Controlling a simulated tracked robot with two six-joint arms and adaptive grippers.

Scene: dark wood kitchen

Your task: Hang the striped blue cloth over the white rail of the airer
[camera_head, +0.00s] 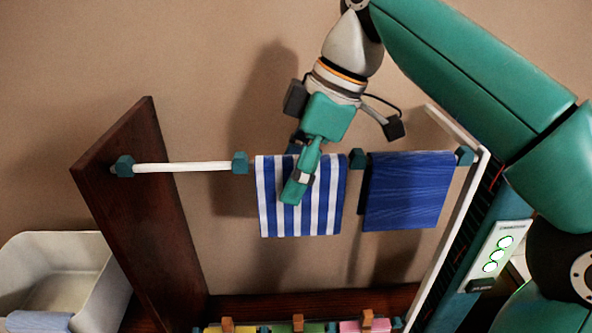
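The striped blue and white cloth (265,205) hangs flat and upright at the airer's rail, its top edge level with the rail. It appears draped over the rail, but its back side is hidden. The white rail (185,167) shows bare to the left of the cloth. My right gripper (297,190) points down at the cloth, with one green finger in front of its striped face. The other finger is mostly hidden, so I cannot tell whether the cloth is gripped. My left gripper is not in view.
A plain dark blue cloth (408,190) hangs right of the striped one. Teal clips (240,162) sit on the rail. A dark wood panel (140,210) stands left and a white post (448,235) right. A pale bin (65,270) is lower left; coloured pegged items (297,326) are below.

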